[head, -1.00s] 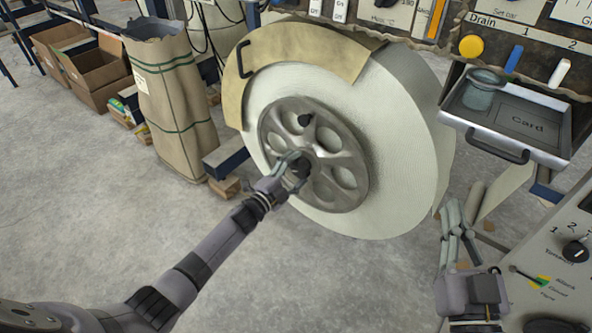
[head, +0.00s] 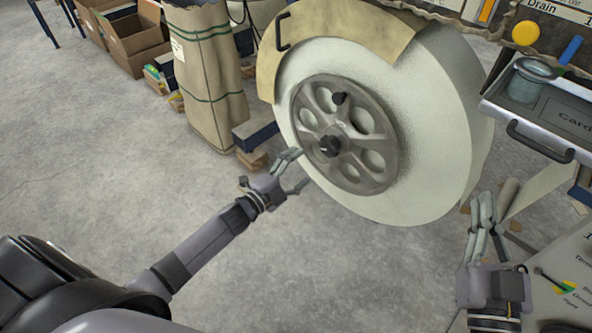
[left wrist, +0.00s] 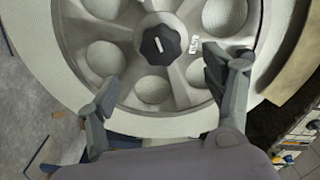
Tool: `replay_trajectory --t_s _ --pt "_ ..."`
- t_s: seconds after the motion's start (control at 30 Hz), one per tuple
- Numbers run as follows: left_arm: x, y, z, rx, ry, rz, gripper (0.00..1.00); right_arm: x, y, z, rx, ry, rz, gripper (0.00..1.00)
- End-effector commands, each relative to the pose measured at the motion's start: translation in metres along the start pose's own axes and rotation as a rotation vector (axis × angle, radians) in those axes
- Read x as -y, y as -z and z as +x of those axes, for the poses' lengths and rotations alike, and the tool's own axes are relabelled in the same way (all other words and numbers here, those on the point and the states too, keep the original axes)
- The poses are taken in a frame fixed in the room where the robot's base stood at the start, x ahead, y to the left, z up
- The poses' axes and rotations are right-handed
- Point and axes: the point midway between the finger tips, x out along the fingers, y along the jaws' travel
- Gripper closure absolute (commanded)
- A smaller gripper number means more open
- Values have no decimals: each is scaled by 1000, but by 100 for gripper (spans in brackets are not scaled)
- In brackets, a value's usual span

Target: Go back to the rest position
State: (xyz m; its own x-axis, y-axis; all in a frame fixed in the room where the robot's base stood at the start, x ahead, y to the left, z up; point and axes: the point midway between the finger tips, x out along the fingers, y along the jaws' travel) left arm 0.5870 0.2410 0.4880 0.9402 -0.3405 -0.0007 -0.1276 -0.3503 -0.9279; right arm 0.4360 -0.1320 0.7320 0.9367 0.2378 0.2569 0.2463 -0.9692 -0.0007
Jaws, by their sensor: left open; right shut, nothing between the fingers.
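My left gripper (head: 296,172) is open and empty, just in front of the large white roll (head: 440,130), below and left of its metal hub (head: 375,138). The hub has several round holes, a black knob (head: 330,146) at its centre and a smaller black knob (head: 340,98) above it. In the left wrist view the central knob (left wrist: 160,44) lies beyond my open fingers (left wrist: 165,95), apart from them. My right gripper (head: 481,212) is shut and empty at the lower right, beside the roll and below the tray.
A grey tray (head: 552,134) with a glass jar (head: 530,80) sits at the upper right. A control panel (head: 555,285) is at the lower right. A tall paper sack (head: 212,75) and cardboard boxes (head: 125,35) stand at the upper left. The concrete floor at left is clear.

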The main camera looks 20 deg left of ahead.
Motion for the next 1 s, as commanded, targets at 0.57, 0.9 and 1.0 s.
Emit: replay_trajectory --t_s 0.57,0.9,1.0 --pt "0 0 -11 -1 0 0 26 0 0 0 0 -1 0 100" --pt "22 74 -18 -37 70 -262 26 0 0 0 0 0 0 100" --pt "48 122 -31 -61 117 -476 26 0 0 0 0 0 0 100"
